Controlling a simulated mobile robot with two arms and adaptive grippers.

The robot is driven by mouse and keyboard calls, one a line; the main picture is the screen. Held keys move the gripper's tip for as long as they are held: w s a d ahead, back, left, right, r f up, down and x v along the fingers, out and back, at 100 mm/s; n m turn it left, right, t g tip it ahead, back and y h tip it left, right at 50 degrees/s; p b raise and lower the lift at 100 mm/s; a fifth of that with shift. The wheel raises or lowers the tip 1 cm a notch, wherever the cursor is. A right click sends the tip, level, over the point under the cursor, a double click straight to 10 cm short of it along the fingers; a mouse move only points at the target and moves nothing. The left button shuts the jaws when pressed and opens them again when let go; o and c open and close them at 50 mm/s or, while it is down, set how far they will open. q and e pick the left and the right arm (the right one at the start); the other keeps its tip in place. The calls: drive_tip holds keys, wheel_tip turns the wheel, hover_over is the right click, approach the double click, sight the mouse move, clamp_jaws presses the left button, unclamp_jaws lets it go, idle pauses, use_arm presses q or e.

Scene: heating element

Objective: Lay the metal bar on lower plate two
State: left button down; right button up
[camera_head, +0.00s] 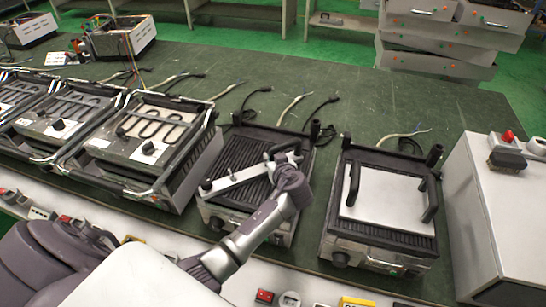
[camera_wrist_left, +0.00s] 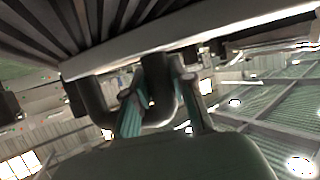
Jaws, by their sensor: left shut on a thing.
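The metal bar (camera_head: 238,179) is a narrow pale strip with dark fittings, seen slanting across the dark ribbed plate (camera_head: 243,153) of the middle grill. My left gripper (camera_head: 280,161) is at the bar's right end, shut on its black curved handle. In the left wrist view the teal-padded fingers of the gripper (camera_wrist_left: 162,98) close around the black handle, just below the long pale edge of the bar (camera_wrist_left: 220,42). Dark ribs show behind that edge. I cannot tell whether the bar touches the ribs. My right gripper is not in view.
At right, another grill bears a white plate (camera_head: 390,197) with two black handles. Appliances with exposed heating coils (camera_head: 155,128) stand at left. A grey box (camera_head: 490,215) with a red knob stands at far right. Cables lie on the green table (camera_head: 345,95) behind the grills.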

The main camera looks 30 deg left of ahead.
use_arm(q)
drive_tip(key=shift+r, duration=0.1)
drive_tip(key=c, duration=1)
unclamp_jaws()
drive_tip(key=shift+s+d, duration=0.25)
drive_tip(key=shift+d, duration=0.05)
drive_tip(key=b+v, duration=0.2)
drive_tip(key=v, duration=0.8)
drive_tip(key=shift+s+d+r, duration=0.1)
drive_tip(key=shift+s+d, duration=0.05)
drive_tip(key=shift+d, duration=0.05)
drive_tip(key=shift+s+d+r, duration=0.25)
